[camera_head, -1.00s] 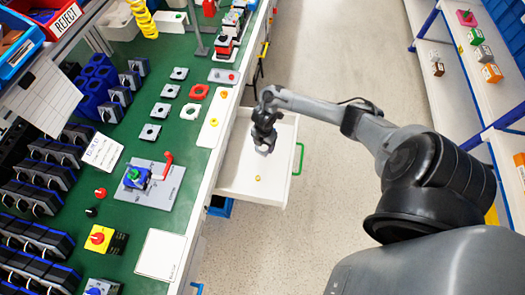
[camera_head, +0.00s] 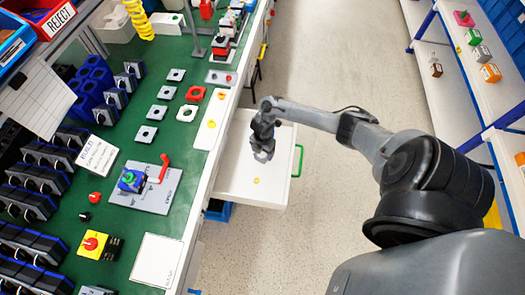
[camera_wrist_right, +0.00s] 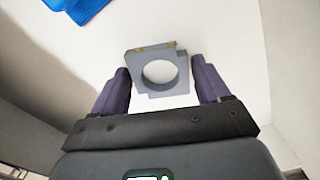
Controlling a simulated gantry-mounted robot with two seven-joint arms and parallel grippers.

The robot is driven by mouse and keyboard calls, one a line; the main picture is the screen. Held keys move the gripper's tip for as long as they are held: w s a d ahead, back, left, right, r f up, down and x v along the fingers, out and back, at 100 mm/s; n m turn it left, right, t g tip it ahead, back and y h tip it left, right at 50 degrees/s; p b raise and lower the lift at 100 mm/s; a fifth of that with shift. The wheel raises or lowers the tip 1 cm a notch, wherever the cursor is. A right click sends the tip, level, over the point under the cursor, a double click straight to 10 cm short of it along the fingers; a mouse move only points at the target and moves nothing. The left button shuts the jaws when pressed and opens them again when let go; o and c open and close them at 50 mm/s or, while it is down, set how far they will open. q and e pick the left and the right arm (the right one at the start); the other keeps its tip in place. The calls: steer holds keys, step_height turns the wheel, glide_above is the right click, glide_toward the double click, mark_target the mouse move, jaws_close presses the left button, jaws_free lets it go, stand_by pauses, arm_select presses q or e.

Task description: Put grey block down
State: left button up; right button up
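The grey block (camera_wrist_right: 133,69), a squarish piece with a round hole, sits between the two fingers of my right gripper (camera_wrist_right: 162,80) in the right wrist view. I cannot tell whether the block touches the drawer floor. My left gripper is not in view.
The drawer has a green handle (camera_head: 298,161) on its right side. The green worktop (camera_head: 130,235) to the left holds a switch assembly with a red handle (camera_head: 164,167), a yellow box with a red knob (camera_head: 99,244) and several grey square plates. A white shelf (camera_head: 440,90) stands at right.

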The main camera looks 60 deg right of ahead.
mark_target(262, 155)
steer(key=shift+o, duration=1.2)
steer(key=shift+r, duration=0.15)
step_height(262, 155, up, 11)
steer(key=p, duration=0.5)
steer(key=a+r+m+t, duration=0.2)
steer(key=a+m+t, duration=0.25)
steer(key=a, duration=1.75)
steer(key=s+a+r+m, duration=0.2)
steer(key=s+r+m, duration=0.8)
steer(key=s, duration=0.1)
steer(key=shift+s+a+r+g, duration=0.3)
steer(key=shift+s+r+g, duration=0.05)
steer(key=shift+r+g, duration=0.1)
